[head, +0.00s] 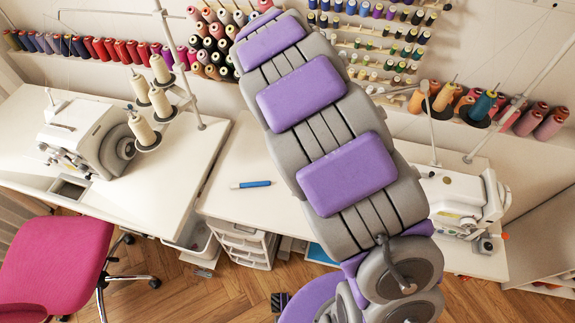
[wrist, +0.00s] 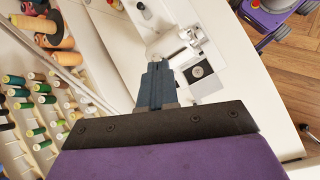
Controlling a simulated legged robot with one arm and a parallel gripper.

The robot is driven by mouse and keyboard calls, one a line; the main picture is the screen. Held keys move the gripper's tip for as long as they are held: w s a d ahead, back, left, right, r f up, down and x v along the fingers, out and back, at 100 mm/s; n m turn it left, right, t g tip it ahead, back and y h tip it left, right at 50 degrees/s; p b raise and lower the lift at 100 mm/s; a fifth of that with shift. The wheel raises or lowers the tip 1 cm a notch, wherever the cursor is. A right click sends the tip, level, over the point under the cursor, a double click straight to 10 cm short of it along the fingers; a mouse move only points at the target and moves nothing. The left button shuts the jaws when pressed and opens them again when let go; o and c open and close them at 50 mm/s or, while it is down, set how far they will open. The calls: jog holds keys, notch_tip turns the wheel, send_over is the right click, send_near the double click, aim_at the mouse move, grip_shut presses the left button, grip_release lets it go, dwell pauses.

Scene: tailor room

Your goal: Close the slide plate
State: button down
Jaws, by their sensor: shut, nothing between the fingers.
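The white sewing machine (wrist: 176,45) is ahead of my gripper in the wrist view. On its bed is a dark-edged square opening with a round metal part (wrist: 197,72) inside. A flat pale-grey piece (wrist: 212,109) lies nearer the camera, in line with the opening; it looks like the slide plate, drawn away from it, but I cannot be sure. My gripper (wrist: 157,66) has its dark blue fingers together, empty, beside the opening on its left. I cannot tell whether they touch anything. In the head view my arm hides the gripper and part of the machine (head: 455,200).
Thread racks (wrist: 40,110) line the wall on the left of the wrist view. The white table (wrist: 245,60) is bare to the right, up to its curved edge. In the head view an overlocker (head: 90,135), a blue pen (head: 250,184) and a pink chair (head: 58,262) are on the left.

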jog(key=w+a+f+n+t+b, duration=0.1)
jog(key=w+a+f+n, duration=0.25)
jog(key=a+f, duration=0.4)
jog(key=w+a+f+n+t, duration=0.1)
jog(key=w+a+f+n, duration=0.1)
jog(key=a+f+n, duration=0.35)
jog(key=w+a+f+n+t+b, duration=0.1)
jog(key=w+a+f+n, duration=0.15)
jog(key=a+f, duration=0.6)
jog(key=shift+m, duration=0.35)
jog(key=b+x, duration=0.2)
jog(key=x, duration=0.9)
jog(key=shift+d+f+b, duration=0.15)
jog(key=shift+f+b, duration=0.15)
jog(key=d, duration=0.2)
jog(key=shift+w+d+f+b, duration=0.25)
jog(key=shift+f+b, duration=0.05)
jog(key=shift+b, duration=0.05)
jog(key=shift+w+d+f, duration=0.1)
jog(key=shift+w+d, duration=0.05)
jog(key=shift+d, duration=0.55)
